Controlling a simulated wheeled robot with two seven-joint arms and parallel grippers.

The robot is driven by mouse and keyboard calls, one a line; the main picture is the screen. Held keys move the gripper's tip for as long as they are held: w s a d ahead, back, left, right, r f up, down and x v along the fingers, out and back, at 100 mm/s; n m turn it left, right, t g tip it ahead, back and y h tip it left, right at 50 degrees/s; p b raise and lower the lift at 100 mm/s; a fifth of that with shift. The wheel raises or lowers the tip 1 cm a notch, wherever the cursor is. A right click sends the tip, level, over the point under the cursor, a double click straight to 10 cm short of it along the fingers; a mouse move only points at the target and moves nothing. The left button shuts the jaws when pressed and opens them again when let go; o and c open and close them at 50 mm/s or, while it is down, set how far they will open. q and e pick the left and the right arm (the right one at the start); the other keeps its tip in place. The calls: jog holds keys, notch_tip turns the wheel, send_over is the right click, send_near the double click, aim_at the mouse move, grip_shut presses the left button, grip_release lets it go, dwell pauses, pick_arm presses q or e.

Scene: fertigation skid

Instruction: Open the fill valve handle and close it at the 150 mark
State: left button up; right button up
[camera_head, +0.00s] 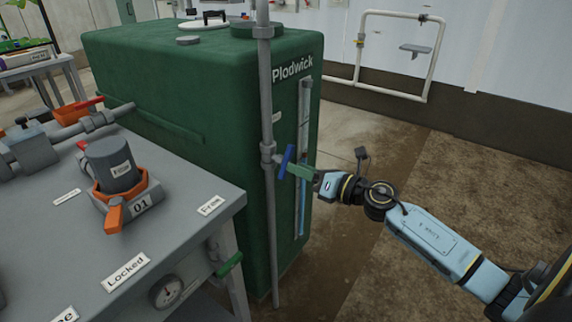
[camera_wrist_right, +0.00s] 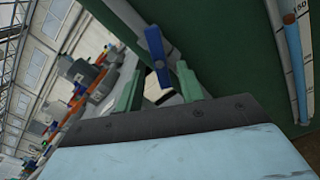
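The fill valve handle (camera_head: 286,163) is a blue lever on the grey vertical pipe (camera_head: 270,220) in front of the green tank. In the head view it stands slightly tilted, close to upright. My right gripper (camera_head: 300,170) reaches it from the right. In the right wrist view the blue lever (camera_wrist_right: 157,55) lies between the two green fingers (camera_wrist_right: 160,90), with gaps beside it, so the gripper looks open. The sight tube (camera_wrist_right: 297,75) holds blue liquid with a brown float (camera_wrist_right: 289,18) just below the 150 mark (camera_wrist_right: 300,6). My left gripper is not in view.
The green tank (camera_head: 170,90) marked Plodwick stands behind the pipe. A grey bench (camera_head: 180,215) at left carries an orange-handled valve unit (camera_head: 118,185) marked 01, signs and a gauge (camera_head: 166,291). A white pipe frame (camera_head: 395,90) is on the back wall. The floor at right is clear.

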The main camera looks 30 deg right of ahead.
aim_at(285, 163)
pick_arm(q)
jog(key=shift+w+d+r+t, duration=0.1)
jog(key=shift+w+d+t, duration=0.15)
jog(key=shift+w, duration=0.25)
pick_arm(e)
jog(key=shift+x, duration=2.5)
grip_shut()
jog(key=m+p, duration=0.5)
jog(key=m, duration=0.1)
jog(key=shift+r+m+p, duration=0.2)
jog(key=shift+m+p, duration=0.15)
jog(key=shift+m, duration=0.05)
jog(key=shift+m+p, duration=1)
jog(key=shift+m, duration=0.2)
jog(key=m+p, duration=0.2)
jog(key=shift+a+m, duration=0.1)
jog(key=shift+m, duration=0.3)
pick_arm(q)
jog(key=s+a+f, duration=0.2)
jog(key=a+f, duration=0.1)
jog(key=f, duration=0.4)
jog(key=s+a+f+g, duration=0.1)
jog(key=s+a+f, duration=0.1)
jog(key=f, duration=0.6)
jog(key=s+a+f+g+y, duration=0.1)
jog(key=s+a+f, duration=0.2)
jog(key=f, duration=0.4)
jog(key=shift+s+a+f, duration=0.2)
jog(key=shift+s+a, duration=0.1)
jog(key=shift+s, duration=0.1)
